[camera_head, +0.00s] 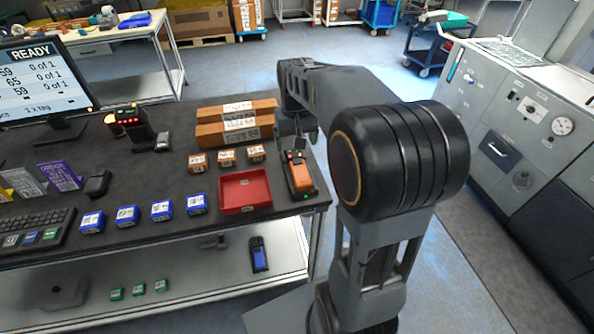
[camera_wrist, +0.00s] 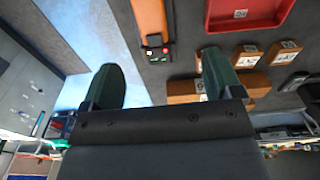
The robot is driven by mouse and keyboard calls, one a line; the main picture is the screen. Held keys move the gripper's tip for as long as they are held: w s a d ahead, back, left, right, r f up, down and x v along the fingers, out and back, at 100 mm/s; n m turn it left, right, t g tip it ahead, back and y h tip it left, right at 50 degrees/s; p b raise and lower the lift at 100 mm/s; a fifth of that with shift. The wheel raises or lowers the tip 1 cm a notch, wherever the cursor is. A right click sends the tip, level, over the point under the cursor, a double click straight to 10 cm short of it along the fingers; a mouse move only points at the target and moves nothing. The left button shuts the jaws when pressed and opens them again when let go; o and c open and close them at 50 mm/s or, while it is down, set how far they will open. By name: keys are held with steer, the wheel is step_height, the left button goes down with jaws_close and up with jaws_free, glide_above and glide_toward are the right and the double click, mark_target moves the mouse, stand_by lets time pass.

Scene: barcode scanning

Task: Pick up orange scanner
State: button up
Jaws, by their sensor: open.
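The orange scanner (camera_head: 301,178) lies near the right end of the dark table, right of a red tray (camera_head: 245,191). It has a black end with small coloured buttons. In the wrist view the orange scanner (camera_wrist: 150,18) shows at the top, partly cut off. My gripper (camera_wrist: 164,75) is open, with its two dark green fingers apart and nothing between them. The scanner's button end is ahead of the fingers, roughly between their lines. In the head view my arm reaches over the table's right edge behind the scanner, and the fingers are hard to make out.
Small brown boxes (camera_head: 226,157) and larger brown cartons (camera_head: 235,122) stand left of my arm. Several blue boxes (camera_head: 160,210) sit left of the red tray. A screen (camera_head: 45,80) and keyboard (camera_head: 35,231) are further left.

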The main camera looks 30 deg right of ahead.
steer(key=w+d+f, duration=0.2)
glide_above(300, 170)
steer(key=shift+g, duration=0.3)
steer(key=f, duration=0.6)
steer(key=shift+a+f, duration=0.35)
steer(key=shift+a, duration=0.05)
steer(key=shift+s+d+f+p, duration=0.1)
steer(key=shift+d+f+p, duration=0.1)
steer(key=shift+f, duration=1.5)
steer(key=shift+d+f+p, duration=0.1)
steer(key=shift+d+f, duration=0.05)
steer(key=shift+f, duration=1.5)
steer(key=c, duration=1.1)
steer(key=shift+r, duration=0.15)
steer(key=shift+c, duration=0.2)
